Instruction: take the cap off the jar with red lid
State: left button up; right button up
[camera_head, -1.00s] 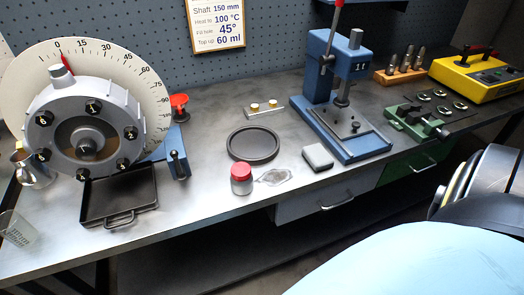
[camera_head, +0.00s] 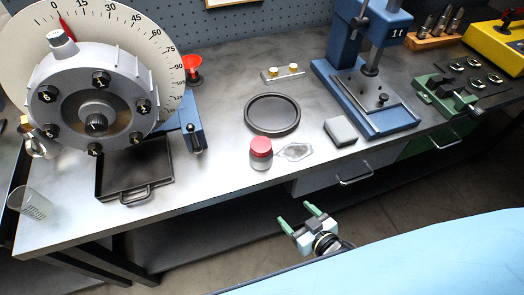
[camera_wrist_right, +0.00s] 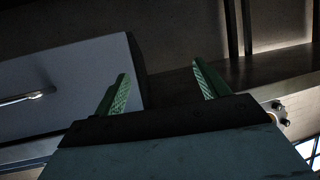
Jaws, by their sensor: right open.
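The jar (camera_head: 261,161) stands upright on the metal bench near its front edge, with its red lid (camera_head: 261,147) on top. My right gripper (camera_head: 297,214) is in front of the bench, lower in the head view than the jar and to its right. Its green fingers are spread with nothing between them. In the right wrist view the open fingers (camera_wrist_right: 162,88) point toward the dark underside of the bench and a drawer front. The jar does not show in that view. My left gripper is not in view.
A round black tray (camera_head: 272,131) lies behind the jar. A clear patch (camera_head: 296,151) and a grey block (camera_head: 341,131) lie to its right. A blue press (camera_head: 368,85) stands further right. The dial rotor machine (camera_head: 95,110) and a black pan (camera_head: 135,193) are left.

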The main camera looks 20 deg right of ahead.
aim_at(256, 141)
jog(key=w+a+r+n+t+y, duration=0.1)
jog(key=w+r+t, duration=0.1)
jog(key=r, duration=0.7)
jog(key=w+a+r+t+y, duration=0.2)
jog(key=r, duration=0.6)
jog(key=x, duration=0.6)
jog(key=shift+w+r+p, duration=0.2)
jog(key=shift+w+p, duration=0.05)
jog(key=shift+p, duration=0.05)
jog(key=shift+x, duration=3)
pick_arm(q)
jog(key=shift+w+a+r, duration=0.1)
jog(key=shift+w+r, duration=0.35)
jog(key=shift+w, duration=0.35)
pick_arm(e)
jog(key=shift+d, duration=0.2)
jog(key=shift+c, duration=0.2)
jog(key=c, duration=1.1)
pick_arm(q)
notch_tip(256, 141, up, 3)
jog(key=p, duration=0.2)
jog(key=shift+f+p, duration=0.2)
jog(key=shift+p, duration=0.1)
pick_arm(e)
notch_tip(256, 141, up, 10)
